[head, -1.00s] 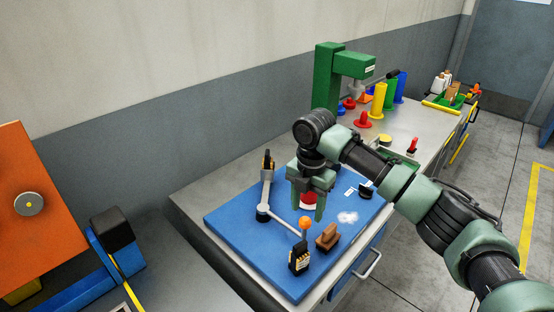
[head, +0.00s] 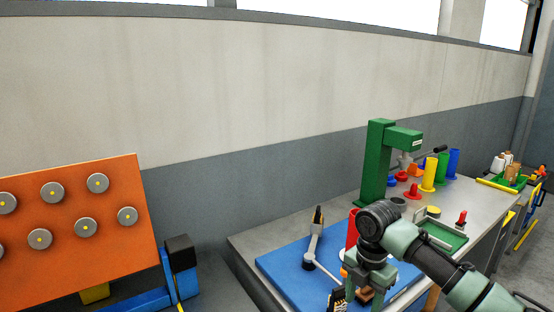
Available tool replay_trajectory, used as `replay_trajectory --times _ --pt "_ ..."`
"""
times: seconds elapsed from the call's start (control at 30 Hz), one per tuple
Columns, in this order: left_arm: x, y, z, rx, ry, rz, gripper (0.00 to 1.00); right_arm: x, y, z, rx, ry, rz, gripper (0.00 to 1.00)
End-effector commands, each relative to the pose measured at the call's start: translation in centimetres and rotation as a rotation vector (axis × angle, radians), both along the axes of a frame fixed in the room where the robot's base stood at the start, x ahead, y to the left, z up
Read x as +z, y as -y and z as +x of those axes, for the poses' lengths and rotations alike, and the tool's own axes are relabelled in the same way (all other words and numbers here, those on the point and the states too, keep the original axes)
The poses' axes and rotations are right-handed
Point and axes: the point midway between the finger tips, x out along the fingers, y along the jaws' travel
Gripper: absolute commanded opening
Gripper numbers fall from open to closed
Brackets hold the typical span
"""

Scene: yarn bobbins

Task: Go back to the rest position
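My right arm comes in from the right edge, and its gripper (head: 367,288) points down over the blue mat (head: 280,266) on the workbench. Its fingers look apart, with no object clearly held between them, though the tips are near the bottom of the picture. A red object (head: 352,228) stands just behind the wrist, partly hidden by it. My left gripper is not in view.
A green press (head: 378,160) and yellow (head: 429,174) and blue (head: 453,163) bobbins stand behind. A green tray (head: 445,235) is beside my arm. An orange panel with grey discs (head: 75,255) is at left.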

Motion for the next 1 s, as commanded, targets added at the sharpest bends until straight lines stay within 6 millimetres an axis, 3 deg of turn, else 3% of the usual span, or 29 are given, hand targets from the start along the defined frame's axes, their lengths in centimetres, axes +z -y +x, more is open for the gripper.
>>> replay_trajectory --times 0.33,0.57,0.8,1.0 --pt "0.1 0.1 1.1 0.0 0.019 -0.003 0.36 -4.5 -3.4 -2.8 -0.081 0.004 0.035 0.52" --pt "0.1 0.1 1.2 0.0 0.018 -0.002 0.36 -8.6 -6.8 -6.3 -0.207 0.012 0.093 0.52" --pt "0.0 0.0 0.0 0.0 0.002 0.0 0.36 -13.4 -11.1 -13.2 -0.533 0.018 0.225 0.52" --pt "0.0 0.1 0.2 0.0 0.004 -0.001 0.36 -15.4 -11.3 -19.7 -1.004 0.014 0.341 0.52"
